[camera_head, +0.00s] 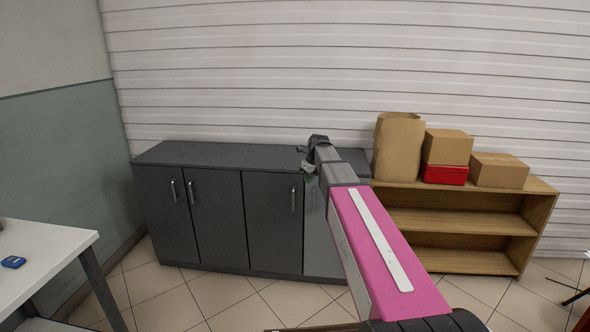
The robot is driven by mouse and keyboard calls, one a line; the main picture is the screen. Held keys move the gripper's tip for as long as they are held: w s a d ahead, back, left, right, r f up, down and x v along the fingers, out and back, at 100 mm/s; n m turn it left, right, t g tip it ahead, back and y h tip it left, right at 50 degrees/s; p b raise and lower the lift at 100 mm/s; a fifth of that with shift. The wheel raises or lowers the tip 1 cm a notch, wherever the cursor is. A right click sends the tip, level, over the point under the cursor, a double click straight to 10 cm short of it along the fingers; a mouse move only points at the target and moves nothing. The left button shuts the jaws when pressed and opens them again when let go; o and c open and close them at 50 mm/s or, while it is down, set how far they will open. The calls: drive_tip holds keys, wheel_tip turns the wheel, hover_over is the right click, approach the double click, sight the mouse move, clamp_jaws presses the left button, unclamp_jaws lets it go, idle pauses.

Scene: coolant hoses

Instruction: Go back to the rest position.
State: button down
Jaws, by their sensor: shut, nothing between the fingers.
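My arm reaches forward from the bottom right of the head view, with a pink link and grey links beyond it. My gripper (308,168) is at its far end, small and dark, in front of the dark grey cabinet (218,157) in the picture. It is shut and holds nothing. The finger details are small and partly hidden by the wrist. No coolant hose can be made out.
A wooden shelf (460,222) stands right of the cabinet, with a paper bag (398,147), cardboard boxes (499,170) and a red box (444,174) on top. A white table (40,258) with a blue device (13,262) is at left. Tiled floor lies between.

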drive_tip(key=s+d+f+n+g, duration=0.1)
drive_tip(key=s+f+n, duration=0.5)
drive_tip(key=s+n, duration=0.3)
drive_tip(key=s+d+f+n+h, duration=0.1)
drive_tip(key=s+f+n, duration=0.6)
drive_tip(key=s+n, duration=0.2)
drive_tip(key=s+d+f+n+g+h, duration=0.1)
drive_tip(key=s+d+f+n, duration=0.1)
drive_tip(key=s+f+n, duration=0.5)
drive_tip(key=s+n, duration=0.2)
drive_tip(key=s, duration=0.4)
drive_tip(key=shift+f+n+g, duration=0.2)
drive_tip(key=shift+n+g, duration=0.1)
drive_tip(key=shift+n, duration=0.1)
